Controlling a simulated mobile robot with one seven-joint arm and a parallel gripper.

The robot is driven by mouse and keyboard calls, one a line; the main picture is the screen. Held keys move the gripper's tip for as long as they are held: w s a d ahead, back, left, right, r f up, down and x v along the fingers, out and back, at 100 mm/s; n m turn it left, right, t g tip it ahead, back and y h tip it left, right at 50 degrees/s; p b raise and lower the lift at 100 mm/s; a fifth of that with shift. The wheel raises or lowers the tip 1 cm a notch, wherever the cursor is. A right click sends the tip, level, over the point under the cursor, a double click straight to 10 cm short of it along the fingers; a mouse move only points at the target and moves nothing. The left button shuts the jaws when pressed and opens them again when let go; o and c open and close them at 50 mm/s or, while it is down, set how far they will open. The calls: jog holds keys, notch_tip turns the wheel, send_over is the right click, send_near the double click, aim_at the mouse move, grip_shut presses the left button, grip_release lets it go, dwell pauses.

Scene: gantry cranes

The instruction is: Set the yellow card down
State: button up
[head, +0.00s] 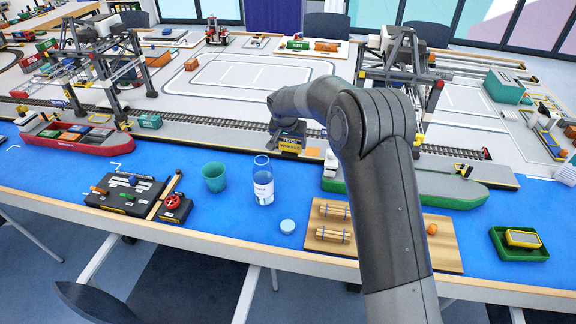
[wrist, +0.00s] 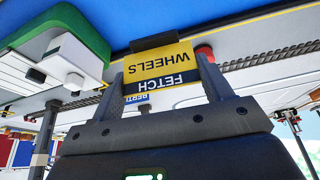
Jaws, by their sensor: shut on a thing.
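The yellow card (head: 290,145) has dark print and hangs under my gripper (head: 289,132) near the middle of the head view. In the wrist view the card (wrist: 163,62) appears upside down, reads "FETCH WHEELS", and has a dark band at one edge. It lies between the two fingers of my gripper (wrist: 161,78), which is shut on it. The card is over the quay strip beside the rail track; I cannot tell whether its lower edge touches the surface. A small blue "BERTI" label (wrist: 136,98) shows behind the card.
A green-hulled ship (head: 455,190) lies right of the card, partly behind my arm. A gantry crane (head: 405,65) stands behind my arm. A red ship (head: 75,140) is at left.

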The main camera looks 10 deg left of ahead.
jog(key=shift+s+d+f+n, duration=0.25)
jog(key=shift+s+d+n, duration=0.2)
jog(key=shift+d, duration=0.35)
notch_tip(320, 180, down, 10)
jog(key=shift+d+r, duration=0.1)
jog(key=o, duration=1)
jog(key=shift+c, duration=0.2)
jog(key=v, duration=1.2)
jog(key=shift+d, duration=0.25)
